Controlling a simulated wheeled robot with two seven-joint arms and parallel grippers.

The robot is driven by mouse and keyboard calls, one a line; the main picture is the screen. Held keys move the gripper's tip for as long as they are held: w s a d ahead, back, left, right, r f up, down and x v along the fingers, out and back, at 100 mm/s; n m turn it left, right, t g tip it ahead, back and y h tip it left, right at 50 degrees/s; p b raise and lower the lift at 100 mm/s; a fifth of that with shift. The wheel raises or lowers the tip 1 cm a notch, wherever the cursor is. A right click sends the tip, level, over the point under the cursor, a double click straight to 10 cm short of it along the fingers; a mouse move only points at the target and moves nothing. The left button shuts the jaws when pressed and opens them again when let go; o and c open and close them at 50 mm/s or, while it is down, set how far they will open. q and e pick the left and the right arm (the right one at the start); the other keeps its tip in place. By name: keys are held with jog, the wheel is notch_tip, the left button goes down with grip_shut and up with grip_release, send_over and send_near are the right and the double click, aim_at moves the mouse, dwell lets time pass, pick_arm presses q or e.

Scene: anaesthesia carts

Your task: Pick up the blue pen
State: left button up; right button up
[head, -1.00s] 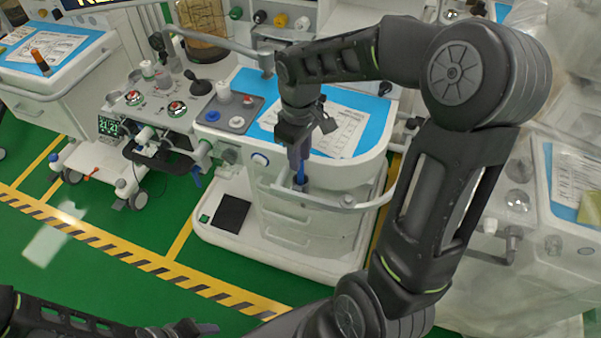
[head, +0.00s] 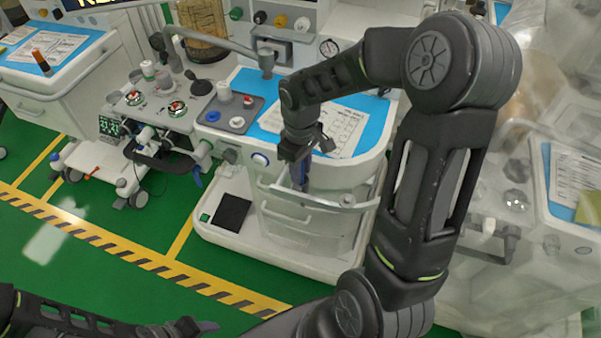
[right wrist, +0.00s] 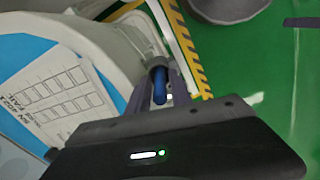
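The blue pen (right wrist: 159,88) shows in the right wrist view as a short blue shaft with a dark end, beside the cart's pale rail. My right gripper (right wrist: 163,75) has one finger on each side of it. A narrow gap seems to show on the right, so the fingers look open around the pen. In the head view my right gripper (head: 300,184) points down at the front rail of the middle cart (head: 330,172), and its fingers mostly hide the pen. My left gripper (head: 208,327) is at the bottom edge, far from the cart; its opening is unclear.
Printed sheets (head: 345,130) lie on the cart's blue top, beside a grey tray (head: 229,113) with small items. A curved rail runs along the cart's front, close to my right fingers. Another cart (head: 562,220) stands at right. Green floor (head: 130,290) is clear at front left.

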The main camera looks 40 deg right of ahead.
jog(key=shift+c, duration=0.6)
grip_shut()
jog(key=shift+r, duration=0.1)
notch_tip(320, 180, up, 10)
jog(key=shift+f+b, duration=0.1)
jog(key=shift+b, duration=0.2)
dwell(0.6)
